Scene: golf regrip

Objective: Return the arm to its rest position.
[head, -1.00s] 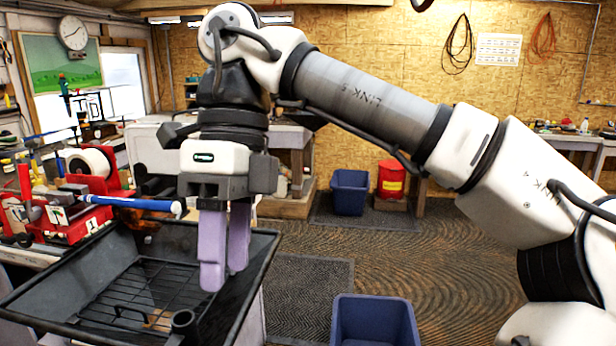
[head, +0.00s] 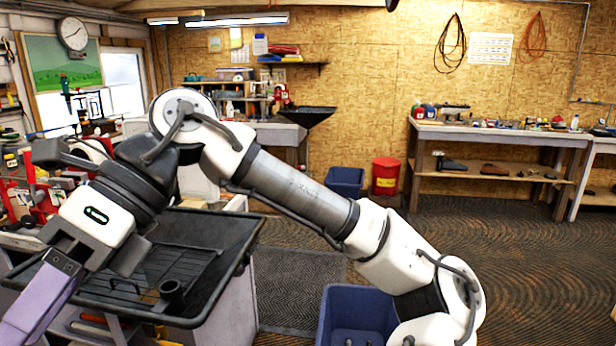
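My arm arches from the lower right up to a raised elbow and down to the lower left. It is folded lower, not stretched across the top of the view. My gripper (head: 28,318) is at the lower left, tilted, with its purple fingers pointing down and left toward the picture edge. The fingers overlap from this side, so the gap between them is hidden. I see nothing held at the part of the fingers in view.
A black tray (head: 232,262) with a grate lies just right of my gripper. Red vise equipment (head: 40,205) stands behind it. A blue bin (head: 357,305) sits beneath my arm. A red can (head: 385,176) and workbench (head: 470,133) are farther back. The floor at right is clear.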

